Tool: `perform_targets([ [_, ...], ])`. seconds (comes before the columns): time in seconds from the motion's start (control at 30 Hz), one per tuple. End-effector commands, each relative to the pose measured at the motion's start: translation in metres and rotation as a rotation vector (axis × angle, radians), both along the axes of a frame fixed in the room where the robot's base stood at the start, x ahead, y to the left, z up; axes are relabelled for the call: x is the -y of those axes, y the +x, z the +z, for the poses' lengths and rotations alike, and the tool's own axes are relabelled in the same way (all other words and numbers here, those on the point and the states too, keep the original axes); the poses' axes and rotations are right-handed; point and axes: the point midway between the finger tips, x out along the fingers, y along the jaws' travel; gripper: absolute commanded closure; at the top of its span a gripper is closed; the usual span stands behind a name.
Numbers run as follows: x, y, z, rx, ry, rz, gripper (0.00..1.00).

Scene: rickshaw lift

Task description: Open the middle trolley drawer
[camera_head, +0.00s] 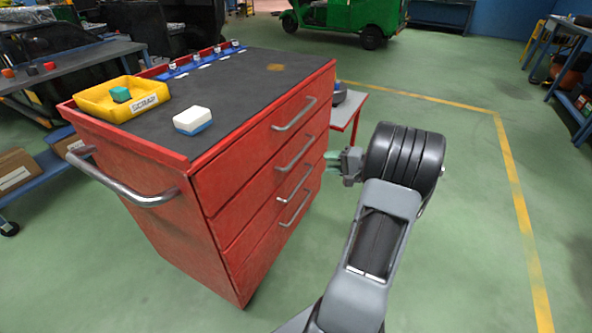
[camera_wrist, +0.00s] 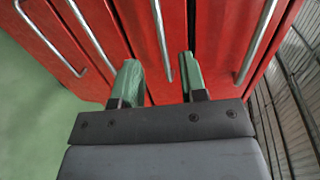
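The red trolley (camera_head: 262,170) stands left of my arm, its front showing several stacked drawers, all flush and closed. Each has a bar handle: top (camera_head: 294,114), second (camera_head: 296,152), and lower ones (camera_head: 294,182) beneath. No single drawer is plainly the middle one. My gripper (camera_head: 332,163) is beside the drawer front, around the second handle's height, partly hidden by my wrist. In the wrist view its green fingers (camera_wrist: 161,82) are open. The end of one bar handle (camera_wrist: 160,38) appears in the gap between them; I cannot tell its depth. Other handles (camera_wrist: 258,40) lie on both sides.
A yellow scrap bin (camera_head: 120,98) and a white-and-blue block (camera_head: 193,120) sit on the trolley top. A side handle (camera_head: 125,188) sticks out at the left. A small red-edged table (camera_head: 347,110) stands behind. Green floor right of my arm is clear.

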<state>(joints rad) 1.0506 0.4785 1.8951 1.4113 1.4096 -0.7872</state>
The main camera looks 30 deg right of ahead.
Motion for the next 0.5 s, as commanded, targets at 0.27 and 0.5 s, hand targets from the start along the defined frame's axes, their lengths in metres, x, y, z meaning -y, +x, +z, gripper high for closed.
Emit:
perform_targets([
  [0.27,-0.005,0.027,-0.014,0.026,0.008,-0.025,0.61],
  [0.5,-0.028,0.068,-0.023,0.025,0.009,-0.025,0.61],
])
